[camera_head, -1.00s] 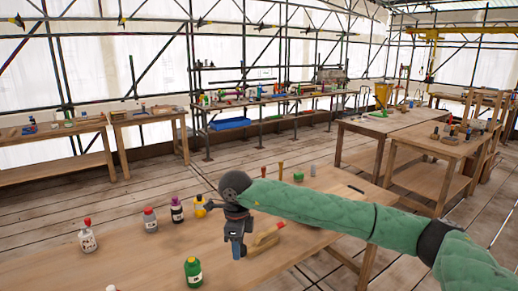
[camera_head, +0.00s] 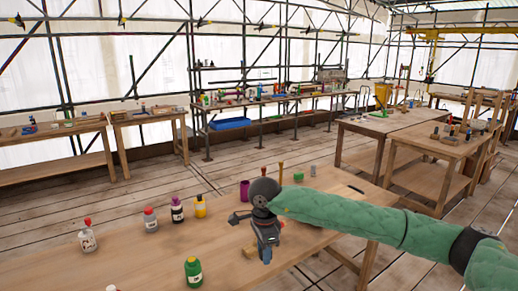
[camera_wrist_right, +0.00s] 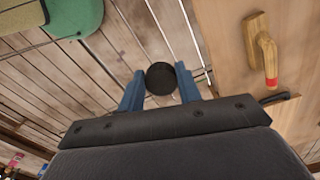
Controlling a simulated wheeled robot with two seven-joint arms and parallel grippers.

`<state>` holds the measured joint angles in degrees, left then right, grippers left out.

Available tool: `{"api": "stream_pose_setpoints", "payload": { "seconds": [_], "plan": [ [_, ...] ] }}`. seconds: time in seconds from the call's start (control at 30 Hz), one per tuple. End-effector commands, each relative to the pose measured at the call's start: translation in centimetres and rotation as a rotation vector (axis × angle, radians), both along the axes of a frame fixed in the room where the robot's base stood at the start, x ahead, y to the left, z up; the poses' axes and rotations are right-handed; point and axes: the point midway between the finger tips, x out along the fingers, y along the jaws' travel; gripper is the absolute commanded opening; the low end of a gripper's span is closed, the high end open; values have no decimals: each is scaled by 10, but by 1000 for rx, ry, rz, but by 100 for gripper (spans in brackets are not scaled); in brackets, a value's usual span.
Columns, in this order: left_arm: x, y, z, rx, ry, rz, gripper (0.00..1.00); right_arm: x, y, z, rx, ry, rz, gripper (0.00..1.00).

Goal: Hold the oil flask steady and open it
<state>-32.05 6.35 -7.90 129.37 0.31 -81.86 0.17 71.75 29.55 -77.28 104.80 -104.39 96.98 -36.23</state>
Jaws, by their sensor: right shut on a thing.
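My right gripper (camera_head: 265,256) hangs over the near table, fingers downward. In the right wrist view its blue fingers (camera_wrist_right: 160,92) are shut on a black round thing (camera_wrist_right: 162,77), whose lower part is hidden. Bottles stand upright at the table's left: a white one with a red cap (camera_head: 88,240), a grey one with a red top (camera_head: 150,221), a dark one with a purple label (camera_head: 177,211), a yellow one with a dark top (camera_head: 200,208) and a green one with a pale cap (camera_head: 193,273). I cannot tell which is the oil flask. My left gripper is out of view.
A wooden-handled thing with a red tip (camera_wrist_right: 266,55) lies on the table (camera_head: 135,262). Bare tabletop lies between bottles and gripper.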

Motion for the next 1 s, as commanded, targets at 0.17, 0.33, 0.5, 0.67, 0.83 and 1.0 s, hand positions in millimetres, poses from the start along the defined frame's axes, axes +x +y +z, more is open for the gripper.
{"api": "stream_pose_setpoints", "payload": {
  "seconds": [0.17, 0.33, 0.5, 0.67, 0.83, 1.0],
  "plan": [
    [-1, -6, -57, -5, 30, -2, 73, -2, -40, -11, 0, 0, 222, 7],
    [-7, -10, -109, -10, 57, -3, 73, -6, -74, -19, 1, -2, 440, 7],
    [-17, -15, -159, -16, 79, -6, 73, -13, -109, -27, 0, -2, 659, 7],
    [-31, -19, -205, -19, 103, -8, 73, -20, -140, -33, -1, -3, 864, 7],
    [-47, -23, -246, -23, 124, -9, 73, -29, -168, -39, -3, -4, 1058, 7],
    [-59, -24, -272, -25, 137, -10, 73, -34, -186, -42, -3, -3, 1186, 7]
  ]
}}
